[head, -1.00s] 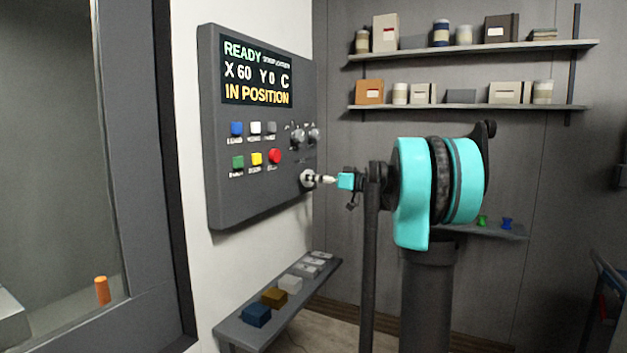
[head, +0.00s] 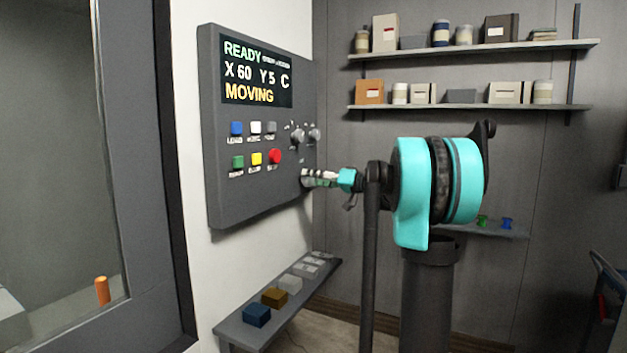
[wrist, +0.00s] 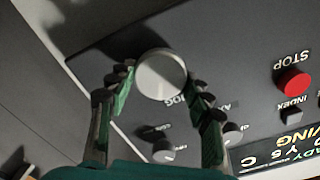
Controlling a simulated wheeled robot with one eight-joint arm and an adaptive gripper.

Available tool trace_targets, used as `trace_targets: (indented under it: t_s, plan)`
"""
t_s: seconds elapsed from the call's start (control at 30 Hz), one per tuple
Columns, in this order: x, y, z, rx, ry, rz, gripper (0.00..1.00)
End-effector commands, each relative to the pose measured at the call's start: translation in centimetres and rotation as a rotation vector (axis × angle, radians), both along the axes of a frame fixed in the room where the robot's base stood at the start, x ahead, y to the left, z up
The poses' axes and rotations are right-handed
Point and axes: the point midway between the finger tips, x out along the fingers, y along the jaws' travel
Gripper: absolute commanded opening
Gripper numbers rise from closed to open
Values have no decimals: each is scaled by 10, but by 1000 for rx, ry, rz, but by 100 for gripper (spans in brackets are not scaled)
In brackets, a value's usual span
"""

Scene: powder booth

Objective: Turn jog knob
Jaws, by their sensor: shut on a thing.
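The jog knob (wrist: 161,75) is a round pale-grey knob at the lower right of the control panel (head: 222,190). In the wrist view its face shows between the two fingers of my gripper (wrist: 161,82), which are shut on it from both sides. The panel's lettering appears upside down there. In the head view my gripper (head: 316,178) reaches the panel from the right, and its fingers mostly hide the knob. The display (head: 257,72) reads READY, X 60, Y 5 and MOVING.
Two smaller knobs (head: 298,136) sit above the jog knob. A red stop button (head: 275,156) and several coloured buttons are to its left. A low shelf (head: 232,330) with blocks juts out below the panel. Wall shelves (head: 470,106) hold jars and boxes at the back.

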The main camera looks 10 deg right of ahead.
Motion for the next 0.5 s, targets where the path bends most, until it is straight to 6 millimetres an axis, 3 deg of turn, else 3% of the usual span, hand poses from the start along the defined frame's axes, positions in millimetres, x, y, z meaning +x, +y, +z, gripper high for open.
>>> trace_targets:
  t_s: [0.5]
  plan:
    - [1,-1,-1,288,396,-1,22]
